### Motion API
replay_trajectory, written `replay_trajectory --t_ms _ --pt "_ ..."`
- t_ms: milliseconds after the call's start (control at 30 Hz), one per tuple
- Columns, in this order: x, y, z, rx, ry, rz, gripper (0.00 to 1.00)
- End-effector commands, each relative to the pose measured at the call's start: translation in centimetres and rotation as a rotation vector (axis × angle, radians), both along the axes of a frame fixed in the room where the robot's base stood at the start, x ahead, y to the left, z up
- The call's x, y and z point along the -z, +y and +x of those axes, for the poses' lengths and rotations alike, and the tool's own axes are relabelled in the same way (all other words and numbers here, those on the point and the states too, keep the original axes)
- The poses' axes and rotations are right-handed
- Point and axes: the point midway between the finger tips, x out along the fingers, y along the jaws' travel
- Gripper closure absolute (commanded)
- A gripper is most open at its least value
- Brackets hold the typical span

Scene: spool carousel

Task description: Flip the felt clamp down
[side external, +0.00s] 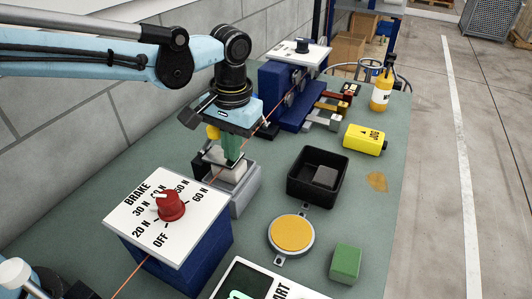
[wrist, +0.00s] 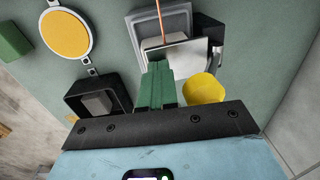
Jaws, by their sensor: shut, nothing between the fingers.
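The felt clamp is a grey block (side external: 244,190) on the bench with a pale metal plate (wrist: 190,57) and a yellow knob (side external: 212,131). The knob shows large in the wrist view (wrist: 205,88), at the plate's near edge, and sits high, so the plate seems raised on that side; its exact angle is partly hidden. My gripper (side external: 232,157) points down over the clamp with its green fingers shut and empty. In the wrist view the fingertips (wrist: 158,66) overlap the plate's left edge, with the knob to their right. I cannot tell whether they touch the plate.
An orange line runs through the clamp. A brake box (side external: 135,205) with a red dial (side external: 170,204) stands in front. A black bin (side external: 297,188) with a grey block, a yellow disc (side external: 291,233) and a green block (side external: 345,263) lie to the right. A blue unit (side external: 285,90) stands behind.

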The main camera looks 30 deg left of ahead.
Motion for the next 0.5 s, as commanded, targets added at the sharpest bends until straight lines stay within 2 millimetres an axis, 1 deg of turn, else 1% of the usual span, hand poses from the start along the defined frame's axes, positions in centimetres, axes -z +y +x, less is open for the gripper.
replay_trajectory --t_ms 200,500 --pt "0.42 -0.23 -0.01 0.000 0.000 0.000 1.00" --pt "0.50 -0.26 0.00 0.000 0.000 0.000 1.00"
